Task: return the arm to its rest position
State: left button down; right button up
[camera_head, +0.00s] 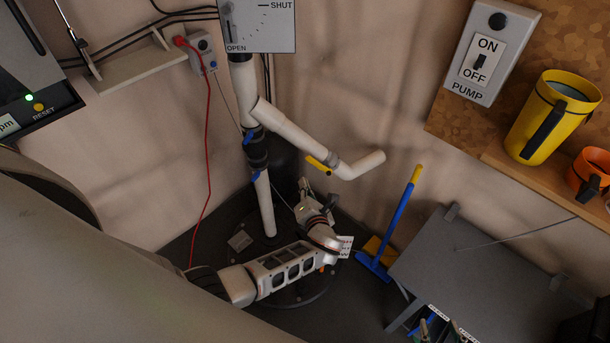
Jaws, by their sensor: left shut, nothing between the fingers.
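My left arm (285,270) is white with dark panels and reaches low across the middle of the view, above the dark floor. My left gripper (318,197) is small and dark at the arm's far end, beside the lower part of the white pipe (265,200). It is shut and holds nothing. Its fingertips are small and partly lost against the dark background. My right gripper is not in view.
The branching white pipe has blue handles and a yellow handle (318,163). A blue brush (395,220) leans right of my arm. A dark grey panel (480,275) stands at lower right. A red cable (208,150) hangs at left. A shelf at right holds a yellow mug (545,120).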

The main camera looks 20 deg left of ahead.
pick_arm(q)
jog(key=shift+v, duration=2.15)
jog(key=s+d+f+n+g+h, duration=0.35)
jog(key=s+f+n+h, duration=0.35)
jog(key=s+f+n, duration=0.65)
jog(key=s+r+n+t+h, duration=0.1)
jog(key=s+r+n, duration=0.3)
jog(key=n, duration=0.6)
jog(key=s+r+n+t+h, duration=0.1)
jog(key=s+r+n+h, duration=0.2)
jog(key=r+n, duration=0.6)
jog(key=shift+s+d+n+h, duration=0.25)
jog(key=shift+s+n+h, duration=0.15)
jog(key=shift+s+n, duration=0.55)
jog(key=shift+s+m, duration=0.2)
jog(key=shift+m, duration=0.1)
